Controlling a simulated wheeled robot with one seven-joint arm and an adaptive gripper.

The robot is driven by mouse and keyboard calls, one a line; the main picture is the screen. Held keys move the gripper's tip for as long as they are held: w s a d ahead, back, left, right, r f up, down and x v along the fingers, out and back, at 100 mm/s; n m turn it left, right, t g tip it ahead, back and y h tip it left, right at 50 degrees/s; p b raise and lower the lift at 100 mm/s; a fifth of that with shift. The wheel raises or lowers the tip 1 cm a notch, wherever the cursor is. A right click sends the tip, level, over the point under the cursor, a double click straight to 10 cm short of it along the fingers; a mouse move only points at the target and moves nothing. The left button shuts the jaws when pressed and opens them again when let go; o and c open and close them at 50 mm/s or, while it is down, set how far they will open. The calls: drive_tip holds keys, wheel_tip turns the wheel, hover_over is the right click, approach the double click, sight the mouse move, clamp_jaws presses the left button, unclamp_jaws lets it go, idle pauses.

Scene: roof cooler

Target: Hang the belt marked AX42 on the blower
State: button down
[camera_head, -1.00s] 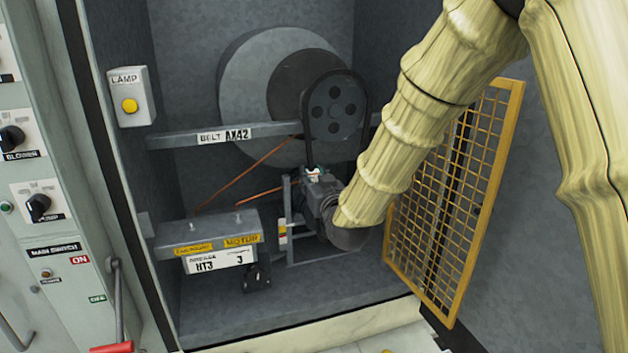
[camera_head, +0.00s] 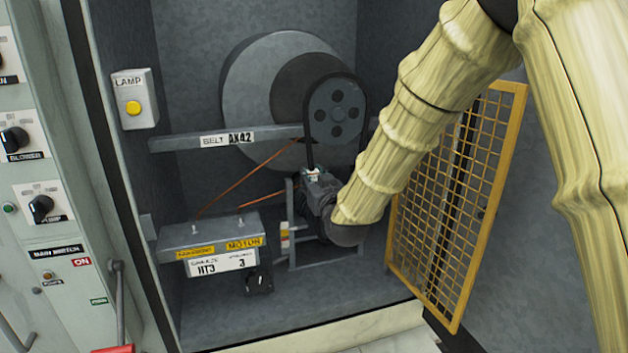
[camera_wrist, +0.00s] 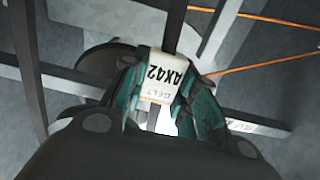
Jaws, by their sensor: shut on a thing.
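The black belt (camera_head: 310,130) runs over the grey upper pulley (camera_head: 337,110) of the blower (camera_head: 262,75), as a tall loop with its lower end at my gripper. My gripper (camera_head: 314,180) is below the pulley and shut on the belt. In the wrist view, my gripper (camera_wrist: 165,100) has its green-lined fingers around the belt's white tag (camera_wrist: 162,78), marked AX42. The belt strand (camera_wrist: 177,20) leads away from the tag. How the belt sits in the pulley's groove cannot be told.
A crossbar (camera_head: 180,142) labelled BELT AX42 spans the cabinet. A yellow mesh guard (camera_head: 455,205) stands open at the right. A switch panel (camera_head: 45,180) borders the left.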

drive_tip(key=shift+w+a, duration=0.15)
drive_tip(key=shift+w, duration=0.35)
drive_tip(key=shift+f+b, duration=0.65)
drive_tip(key=shift+b, duration=0.25)
idle(1.9)
drive_tip(key=c, duration=1)
unclamp_jaws()
drive_tip(key=shift+c, duration=0.2)
drive_tip(key=shift+s, duration=0.1)
